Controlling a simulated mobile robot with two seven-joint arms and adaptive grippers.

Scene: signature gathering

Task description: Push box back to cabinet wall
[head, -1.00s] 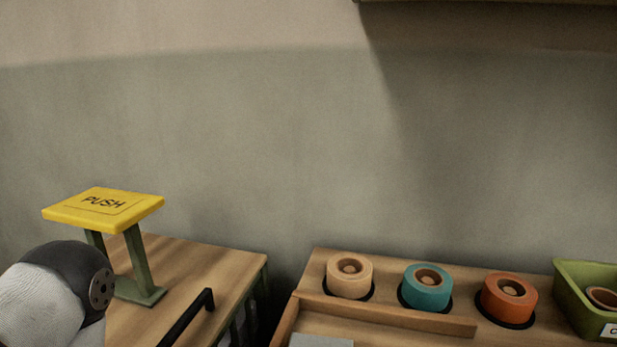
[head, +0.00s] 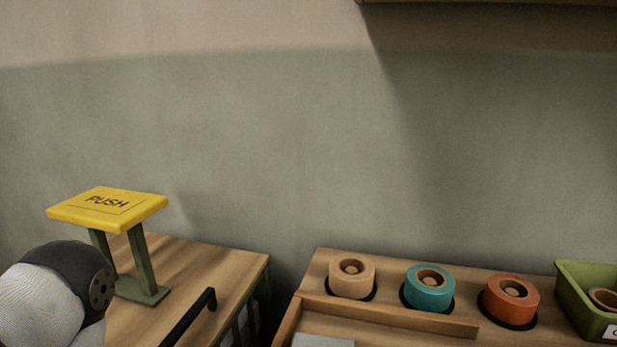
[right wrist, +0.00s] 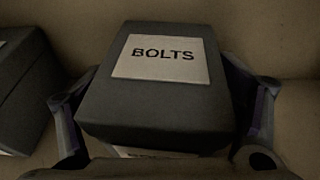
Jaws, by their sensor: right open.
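A dark grey box (right wrist: 155,112) with a pale label reading "BOLTS" fills the middle of the right wrist view. My right gripper (right wrist: 165,150) is open, with one finger on each side of the box. I cannot tell whether the fingers touch it. The box and this gripper do not show in the head view. A white and dark grey rounded arm part of mine shows at the lower left of the head view, but no left gripper fingers show. The cabinet wall behind the box cannot be made out clearly.
A second dark box (right wrist: 22,85) stands to the left in the right wrist view. In the head view, a yellow PUSH plate (head: 108,209) stands on a wooden cabinet (head: 205,268). Tan (head: 352,279), teal (head: 429,288) and orange (head: 511,301) rolls sit near a green bin (head: 580,305).

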